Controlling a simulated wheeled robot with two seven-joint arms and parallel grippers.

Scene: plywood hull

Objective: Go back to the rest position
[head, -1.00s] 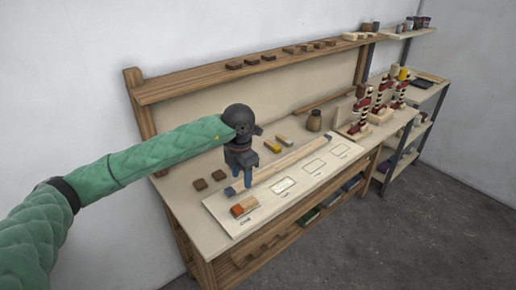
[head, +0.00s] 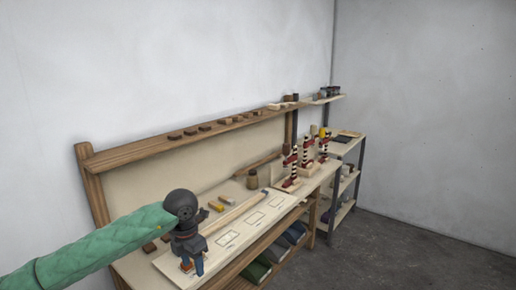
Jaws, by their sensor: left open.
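My left gripper (head: 192,268) reaches in from the left on its green padded arm. Its blue-tipped fingers are apart, pointing down over the near left end of the white board (head: 226,247) with printed outlines. An orange-ended block (head: 187,266) shows just behind the fingers, partly hidden. I cannot tell whether they touch it. A long wooden bar (head: 238,212) lies along the back of the board. A yellow-ended block (head: 215,206) and a lighter block (head: 227,199) lie behind it. My right gripper is not in view.
The workbench has a back shelf (head: 189,138) with several small blocks. A metal-legged rack (head: 345,180) stands beyond. Grey floor (head: 390,250) is open at the right.

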